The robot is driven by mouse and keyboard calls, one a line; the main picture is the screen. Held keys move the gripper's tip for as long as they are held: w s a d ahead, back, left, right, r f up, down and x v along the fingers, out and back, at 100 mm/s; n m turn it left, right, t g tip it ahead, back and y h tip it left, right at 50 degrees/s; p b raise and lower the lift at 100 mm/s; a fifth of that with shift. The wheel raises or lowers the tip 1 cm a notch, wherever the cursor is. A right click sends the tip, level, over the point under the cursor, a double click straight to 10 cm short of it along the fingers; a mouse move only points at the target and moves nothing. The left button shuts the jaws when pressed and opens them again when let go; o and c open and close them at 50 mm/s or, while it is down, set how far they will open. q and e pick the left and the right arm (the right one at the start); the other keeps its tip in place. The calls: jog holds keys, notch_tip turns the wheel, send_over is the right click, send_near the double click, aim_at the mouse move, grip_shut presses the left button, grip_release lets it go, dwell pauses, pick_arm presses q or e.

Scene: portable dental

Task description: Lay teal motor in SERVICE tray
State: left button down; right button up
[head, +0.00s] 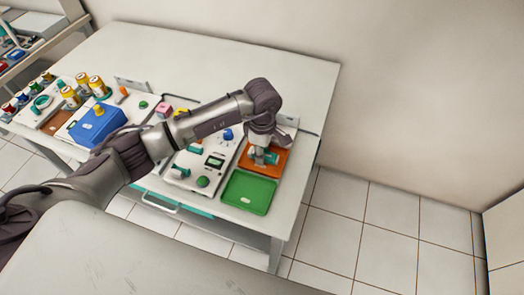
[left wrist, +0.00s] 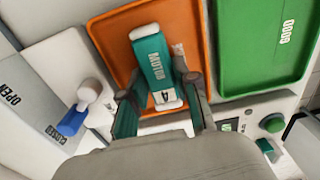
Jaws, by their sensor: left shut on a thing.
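The teal motor (left wrist: 152,62), with white ends and the words MOTOR and 4 on it, is in my left gripper (left wrist: 160,88). The gripper is shut on it, one finger on either side. In the head view the left gripper (head: 264,158) points down over the orange tray (head: 281,160) and hides most of the motor. The orange tray also shows behind the motor in the left wrist view (left wrist: 112,38). Its label is mostly covered, so I cannot read it. I cannot tell whether the motor touches the tray floor. My right gripper is not in view.
A green tray (head: 248,193) marked GOOD lies in front of the orange one. A white test unit (head: 190,178) with a blue knob (head: 227,135) and a green button stands left. A blue bin (head: 97,126) is further left. The table's back (head: 220,60) is clear.

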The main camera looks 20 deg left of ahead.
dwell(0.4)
pick_arm(q)
jog(key=c, duration=0.8)
grip_release()
jog(key=shift+o, duration=0.2)
